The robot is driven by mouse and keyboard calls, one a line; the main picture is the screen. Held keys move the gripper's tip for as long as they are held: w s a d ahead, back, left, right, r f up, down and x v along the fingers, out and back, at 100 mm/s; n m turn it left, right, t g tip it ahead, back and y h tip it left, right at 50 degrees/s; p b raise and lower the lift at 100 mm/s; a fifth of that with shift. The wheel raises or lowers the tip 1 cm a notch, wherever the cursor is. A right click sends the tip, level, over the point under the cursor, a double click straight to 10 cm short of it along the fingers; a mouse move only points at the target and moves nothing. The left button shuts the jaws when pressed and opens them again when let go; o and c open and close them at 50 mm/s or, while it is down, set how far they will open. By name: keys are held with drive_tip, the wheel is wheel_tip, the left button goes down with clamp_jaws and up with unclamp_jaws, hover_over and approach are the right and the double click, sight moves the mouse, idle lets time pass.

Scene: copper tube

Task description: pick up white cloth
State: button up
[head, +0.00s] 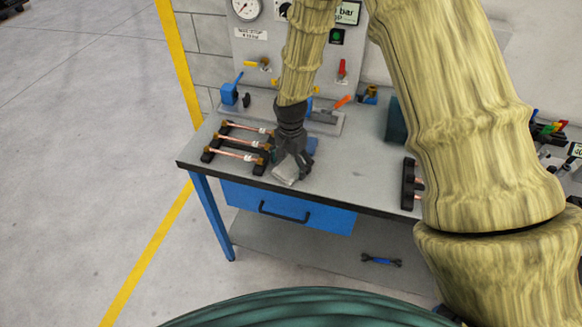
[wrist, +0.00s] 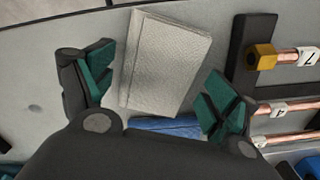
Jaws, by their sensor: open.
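The white cloth (wrist: 166,62) is a folded, textured pad lying on the grey bench top (head: 345,185). In the head view the cloth (head: 286,174) shows partly, just below the fingers. My gripper (wrist: 150,92) is open, with one green-padded finger on each side of the cloth in the wrist view. In the head view my gripper (head: 291,165) reaches down over the bench and covers part of the cloth. I cannot tell whether the fingers touch it.
A blue cloth-like piece (wrist: 165,126) lies against the white cloth. Copper tubes (head: 238,143) with brass ends rest on black racks close by at the left in the head view. A panel with valves (head: 290,60) stands behind. Bare bench top lies to the right.

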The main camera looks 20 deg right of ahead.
sight(291, 167)
drive_tip(key=shift+c, duration=0.3)
drive_tip(key=c, duration=1)
drive_tip(key=shift+c, duration=0.2)
drive_tip(key=shift+r, duration=0.1)
drive_tip(key=shift+r+b, duration=0.95)
drive_tip(key=shift+r, duration=0.35)
drive_tip(key=shift+s+r+b, duration=0.1)
drive_tip(key=shift+r+b, duration=0.2)
drive_tip(key=shift+r, duration=0.05)
drive_tip(key=s+d+b, duration=0.1)
drive_tip(key=s+d, duration=0.1)
drive_tip(key=s, duration=0.2)
drive_tip(key=s+d+r+b, duration=0.1)
drive_tip(key=s+d+b, duration=0.1)
drive_tip(key=s, duration=0.3)
drive_tip(key=s+d+b, duration=0.1)
drive_tip(key=s+d, duration=0.1)
drive_tip(key=s, duration=0.3)
drive_tip(key=shift+s+d+r+b, duration=0.2)
drive_tip(key=shift+d+r+b, duration=0.1)
drive_tip(key=shift+d+b, duration=0.1)
